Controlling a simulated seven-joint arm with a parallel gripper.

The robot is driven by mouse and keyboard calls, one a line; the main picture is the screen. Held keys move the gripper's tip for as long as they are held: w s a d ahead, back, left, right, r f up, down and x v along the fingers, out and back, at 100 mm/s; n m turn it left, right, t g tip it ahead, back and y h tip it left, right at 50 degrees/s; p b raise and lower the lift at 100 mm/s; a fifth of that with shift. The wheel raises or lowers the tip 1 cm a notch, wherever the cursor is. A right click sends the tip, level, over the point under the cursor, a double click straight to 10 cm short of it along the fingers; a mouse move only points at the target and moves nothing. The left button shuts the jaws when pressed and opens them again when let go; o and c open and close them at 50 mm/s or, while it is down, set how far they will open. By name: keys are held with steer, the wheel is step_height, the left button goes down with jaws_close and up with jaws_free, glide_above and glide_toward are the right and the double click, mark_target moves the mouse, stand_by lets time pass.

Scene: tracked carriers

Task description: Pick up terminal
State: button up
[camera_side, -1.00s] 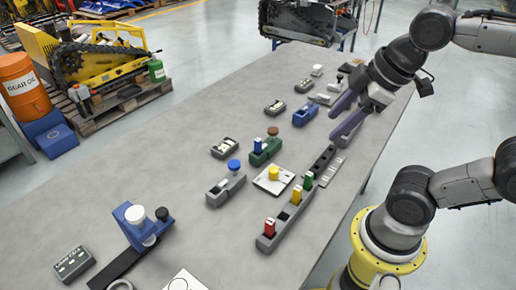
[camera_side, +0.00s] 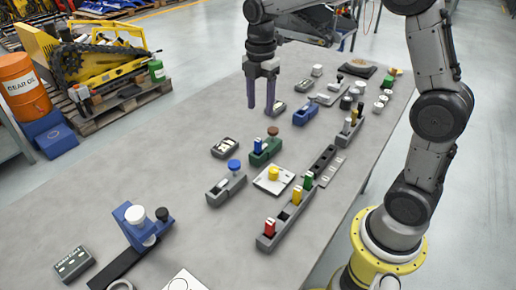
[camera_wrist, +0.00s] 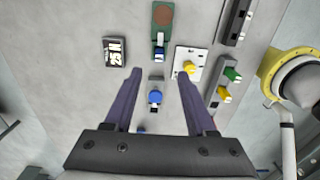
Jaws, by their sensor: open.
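My gripper (camera_side: 260,106) has two purple fingers, parted and empty, pointing down above the far left part of the table. In the wrist view the gripper (camera_wrist: 158,76) spans a grey holder with a blue round knob (camera_wrist: 155,97). Which piece is the terminal is not marked. Small coloured blocks are candidates: a red block (camera_side: 270,226), a yellow block (camera_side: 297,195) and a green block (camera_side: 308,181) stand in a grey rail (camera_side: 283,222). A blue block (camera_side: 258,146) stands in a green holder (camera_side: 268,155) with a brown disc.
A white plate with a yellow knob (camera_side: 273,174) lies beside the rail. A dark labelled box (camera_side: 225,148) and a blue stand (camera_side: 135,217) are on the table (camera_side: 180,165). Several small parts crowd the far right. The left side of the table is mostly clear.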

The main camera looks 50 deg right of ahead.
mark_target(258, 140)
step_height(258, 140, down, 7)
steer(key=shift+f, duration=0.15)
steer(key=f, duration=0.2)
steer(key=a+f, duration=0.1)
steer(key=f, duration=0.1)
steer(key=shift+f, duration=0.65)
steer(key=shift+c, duration=0.3)
jaws_close()
